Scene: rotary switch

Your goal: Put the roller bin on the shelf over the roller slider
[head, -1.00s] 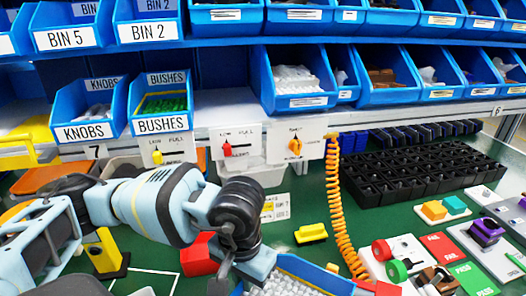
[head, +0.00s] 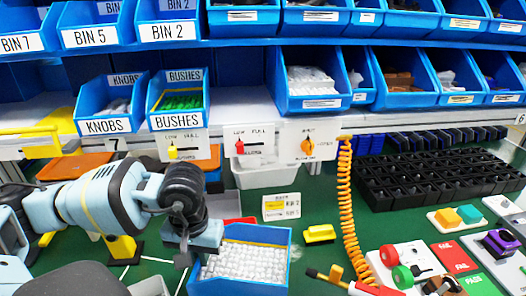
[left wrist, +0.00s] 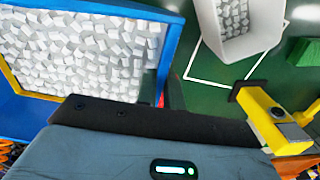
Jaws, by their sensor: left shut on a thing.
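The roller bin (head: 243,280), blue with a yellow line inside and filled with white rollers, is at the bottom centre of the head view. It fills the upper left of the left wrist view (left wrist: 168,55). My left gripper (head: 190,255) is shut on its left wall; the fingertips are mostly hidden. The slider with a red knob (head: 239,146) is on the shelf's front edge; its lower label is too small to read surely. Above it is a bare stretch of shelf (head: 240,108). My right gripper is not in view.
The BUSHES bin (head: 180,122) stands left of the bare stretch and a large blue bin (head: 315,103) right of it. An orange coiled cable (head: 345,205) hangs to the right. A white container of rollers (left wrist: 240,45) and a yellow clamp-like thing (left wrist: 277,130) stand nearby.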

